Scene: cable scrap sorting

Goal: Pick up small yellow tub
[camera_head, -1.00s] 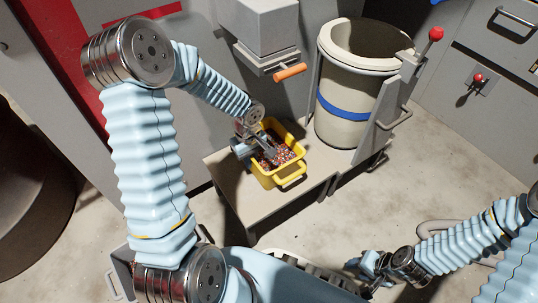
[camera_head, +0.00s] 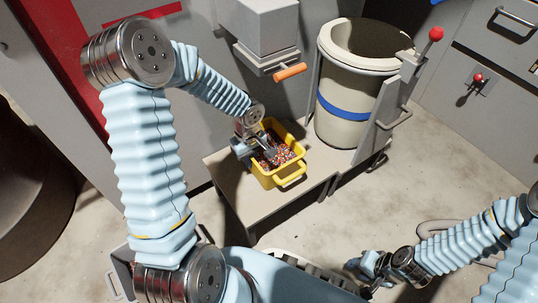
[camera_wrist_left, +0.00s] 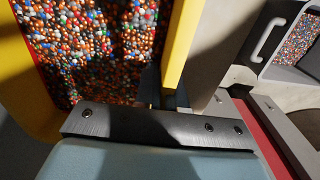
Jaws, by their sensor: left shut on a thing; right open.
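The small yellow tub (camera_head: 265,179) sits on a low grey stand in the head view, filled with multicoloured granules. My left gripper (camera_head: 262,150) is at the tub's left side, shut on its wall. In the left wrist view the tub's yellow wall (camera_wrist_left: 181,45) runs down between the fingers of my left gripper (camera_wrist_left: 165,92), with the granules to its left. The fingertips are partly hidden by the wall and shadow. My right gripper (camera_head: 369,268) is low at the bottom right of the head view, open and away from the tub.
The low stand (camera_head: 245,205) has bare top in front of the tub. A grey machine with an orange handle (camera_head: 290,72) overhangs behind it. A large bin with a blue band (camera_head: 342,108) stands to the right, beside a red-knobbed lever (camera_head: 435,34). The floor at right is mostly clear.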

